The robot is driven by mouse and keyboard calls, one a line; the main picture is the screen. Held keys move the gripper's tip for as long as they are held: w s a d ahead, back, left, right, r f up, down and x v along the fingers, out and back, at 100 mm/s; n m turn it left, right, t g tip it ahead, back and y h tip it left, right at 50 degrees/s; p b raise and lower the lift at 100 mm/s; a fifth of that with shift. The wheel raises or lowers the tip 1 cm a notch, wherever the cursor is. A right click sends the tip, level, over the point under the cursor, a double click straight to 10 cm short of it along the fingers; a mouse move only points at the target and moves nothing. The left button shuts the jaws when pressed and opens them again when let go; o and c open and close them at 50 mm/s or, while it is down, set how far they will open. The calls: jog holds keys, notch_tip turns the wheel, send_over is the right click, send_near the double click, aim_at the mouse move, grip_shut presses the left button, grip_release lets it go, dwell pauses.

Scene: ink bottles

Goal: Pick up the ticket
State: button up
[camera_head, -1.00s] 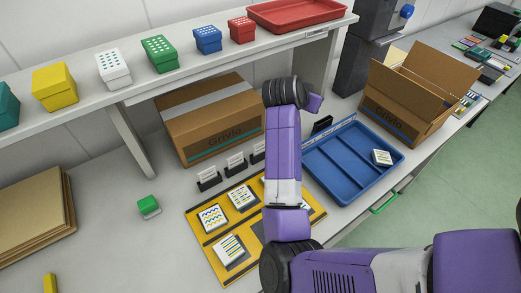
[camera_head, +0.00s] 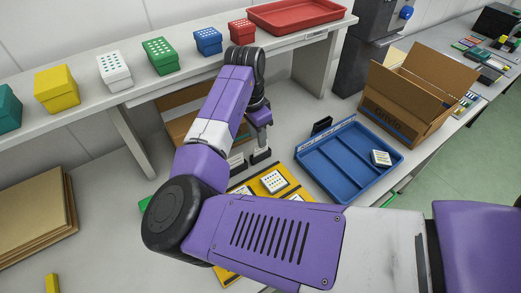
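The tickets appear to be the small white cards standing in black holders behind the yellow mat. One holder with a white card (camera_head: 236,161) shows just left of my gripper. Another black holder (camera_head: 261,156) is right below the gripper, and its card is mostly hidden. Any holder further left is hidden behind my arm. My gripper (camera_head: 262,138) points down close above the holders. Its fingers are small and dark here, and I cannot tell whether they are open or touching a card.
The yellow mat (camera_head: 250,187) with patterned tiles is partly covered by my arm. A blue divided tray (camera_head: 325,165) holding one tile, and an open cardboard box (camera_head: 405,122), stand to the right. A shelf with colored boxes and a red tray (camera_head: 290,27) is behind.

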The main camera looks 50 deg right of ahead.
aim_at(261, 151)
jog(key=shift+s+d+f+p, duration=0.15)
jog(key=shift+s+f+p, duration=0.1)
jog(key=shift+f, duration=0.9)
jog(key=shift+s+d+f+p, duration=0.1)
jog(key=shift+f+p, duration=0.15)
jog(key=shift+f, duration=0.9)
grip_shut()
